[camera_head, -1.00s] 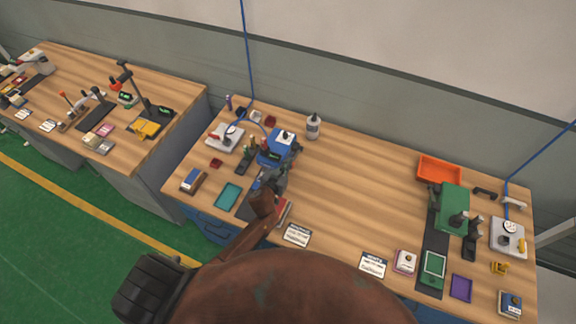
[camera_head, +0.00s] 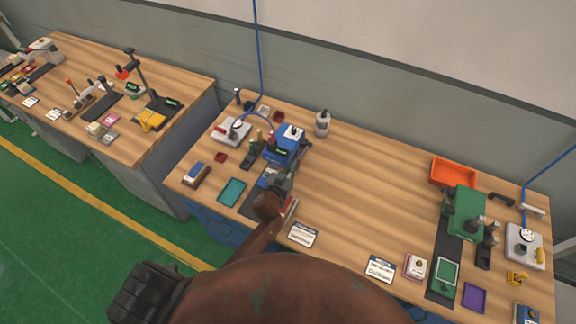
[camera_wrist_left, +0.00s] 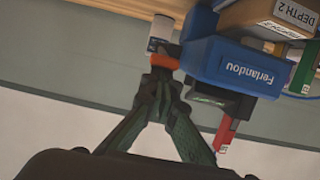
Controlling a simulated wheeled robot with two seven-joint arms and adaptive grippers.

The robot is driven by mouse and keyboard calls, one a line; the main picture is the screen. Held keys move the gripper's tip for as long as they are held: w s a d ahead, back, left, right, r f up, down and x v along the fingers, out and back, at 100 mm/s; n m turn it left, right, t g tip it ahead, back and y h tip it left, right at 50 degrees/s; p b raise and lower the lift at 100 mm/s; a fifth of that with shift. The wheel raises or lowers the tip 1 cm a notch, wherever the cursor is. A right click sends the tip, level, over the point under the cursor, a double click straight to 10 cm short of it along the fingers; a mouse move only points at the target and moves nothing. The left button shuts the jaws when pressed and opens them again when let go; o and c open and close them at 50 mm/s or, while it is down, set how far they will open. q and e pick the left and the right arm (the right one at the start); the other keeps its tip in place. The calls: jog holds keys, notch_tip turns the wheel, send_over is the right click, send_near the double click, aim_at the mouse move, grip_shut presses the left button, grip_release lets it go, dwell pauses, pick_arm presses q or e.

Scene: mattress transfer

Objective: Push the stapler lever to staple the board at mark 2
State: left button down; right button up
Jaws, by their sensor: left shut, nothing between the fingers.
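The blue stapler (camera_head: 284,143) stands on the left part of the middle workbench. It also shows in the left wrist view as a blue block with lettering (camera_wrist_left: 235,68). My left gripper (camera_head: 290,172) is just in front of the stapler, at its right side. In the left wrist view its fingers (camera_wrist_left: 162,72) are shut and empty. Their tips are at an orange-red piece (camera_wrist_left: 166,61) beside the blue block, possibly the lever end; I cannot tell if they touch. The board and mark 2 cannot be made out. My right gripper is not in view.
A white bottle (camera_head: 322,124) stands behind the stapler. A green machine (camera_head: 466,213) and an orange bin (camera_head: 453,171) stand at the right. The bench middle is clear.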

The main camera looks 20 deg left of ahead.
pick_arm(q)
jog(key=f, duration=0.1)
jog(key=f+b, duration=0.1)
jog(key=f, duration=0.1)
jog(key=shift+s+f+b, duration=0.2)
jog(key=shift+s+b, duration=0.1)
jog(key=shift+b, duration=0.05)
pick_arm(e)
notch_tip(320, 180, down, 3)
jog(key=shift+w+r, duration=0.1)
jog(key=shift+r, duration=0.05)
pick_arm(q)
jog(key=shift+r, duration=0.1)
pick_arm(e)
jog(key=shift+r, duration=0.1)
pick_arm(q)
jog(key=r+p+v, duration=0.1)
jog(key=p+v, duration=0.2)
jog(key=v, duration=0.8)
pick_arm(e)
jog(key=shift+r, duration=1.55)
